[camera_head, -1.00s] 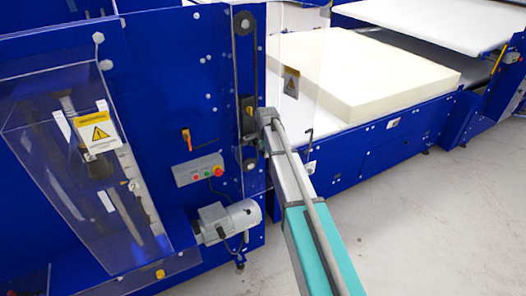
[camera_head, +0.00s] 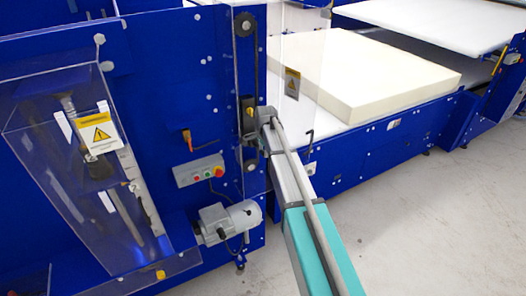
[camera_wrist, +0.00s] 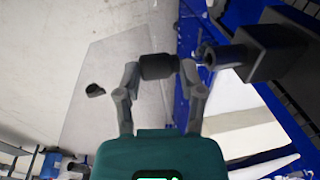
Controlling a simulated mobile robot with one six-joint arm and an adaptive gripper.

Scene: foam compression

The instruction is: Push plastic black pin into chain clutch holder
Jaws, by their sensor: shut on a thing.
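A black cylindrical pin (camera_wrist: 158,66) is held between the two fingers of my gripper (camera_wrist: 160,70) in the wrist view. The black chain clutch holder (camera_wrist: 272,52) is a block just to the right, with a round dark part sticking out toward my right finger. The pin appears apart from the holder's block; my right finger hides part of the space between them. In the head view the holder (camera_head: 248,114) sits on the vertical chain, and my arm's end reaches it from the lower right. The pin cannot be made out there.
The blue machine frame (camera_head: 150,60) stands behind the holder. A clear guard panel (camera_head: 300,75) with a warning label is close to my arm's end. A control box (camera_head: 200,171) and a grey motor (camera_head: 230,220) are below left. A foam block (camera_head: 380,75) lies at right.

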